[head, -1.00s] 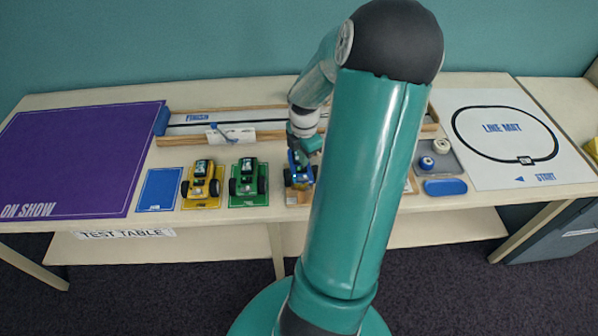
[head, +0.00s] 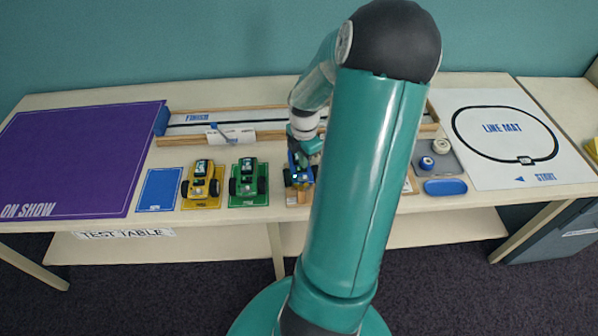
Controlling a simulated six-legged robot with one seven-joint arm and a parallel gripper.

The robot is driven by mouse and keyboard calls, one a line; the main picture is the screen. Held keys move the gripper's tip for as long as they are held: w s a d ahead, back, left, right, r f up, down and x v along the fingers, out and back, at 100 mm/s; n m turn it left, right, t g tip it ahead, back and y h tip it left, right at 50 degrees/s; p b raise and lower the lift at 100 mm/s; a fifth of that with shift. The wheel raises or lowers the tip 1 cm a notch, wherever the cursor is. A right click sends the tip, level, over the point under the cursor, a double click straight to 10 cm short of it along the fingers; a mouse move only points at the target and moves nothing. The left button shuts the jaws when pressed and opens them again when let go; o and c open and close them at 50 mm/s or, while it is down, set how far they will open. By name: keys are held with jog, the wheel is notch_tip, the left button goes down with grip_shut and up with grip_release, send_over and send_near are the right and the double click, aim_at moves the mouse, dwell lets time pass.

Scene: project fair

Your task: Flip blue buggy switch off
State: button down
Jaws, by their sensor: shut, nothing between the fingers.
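The blue buggy (head: 297,175) stands near the table's front edge, on a small wooden stand or block, just left of my upper arm. My gripper (head: 301,157) is shut and points down at the back of the buggy. It overlaps the buggy in the picture, and I cannot tell whether it touches. The buggy's switch is too small to make out, and its on or off state cannot be read. My arm hides what lies just right of the buggy.
A green buggy (head: 248,181) and a yellow buggy (head: 201,184) stand to the left on coloured mats. A wooden-railed track (head: 262,126) runs behind. A grey tray (head: 446,164) with rolls and a line mat (head: 505,135) are on the right. A purple mat (head: 77,155) lies far left.

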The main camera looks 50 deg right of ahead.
jog(key=shift+f, duration=0.55)
jog(key=shift+r, duration=3.55)
